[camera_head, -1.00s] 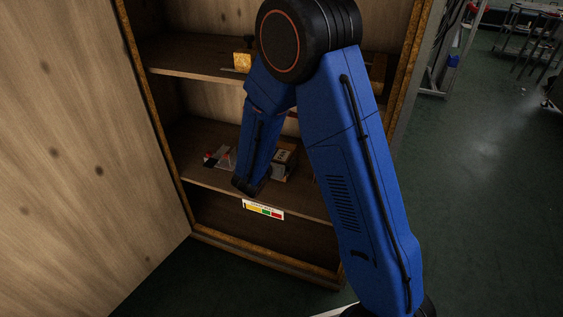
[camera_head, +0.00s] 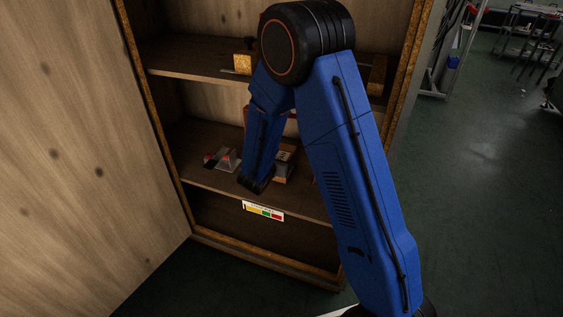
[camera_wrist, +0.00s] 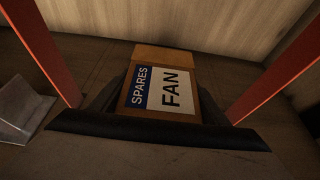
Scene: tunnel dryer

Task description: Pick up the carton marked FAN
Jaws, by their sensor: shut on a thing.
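The carton marked FAN (camera_wrist: 190,112) is a brown box with a blue and white label reading SPARES FAN. In the wrist view it sits in the middle, between the fingers of my gripper (camera_wrist: 158,125), which is shut on it. In the head view the carton (camera_head: 284,165) shows on the lower shelf, tilted, partly hidden behind my blue arm. My gripper is mostly hidden behind my arm there.
The open wooden cabinet has a lower shelf (camera_head: 215,181) and an upper shelf (camera_head: 195,60). A grey object with a red part (camera_head: 228,159) stands left of my arm. A yellow block (camera_head: 243,62) is on the upper shelf. A coloured label (camera_head: 263,211) is on the shelf edge.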

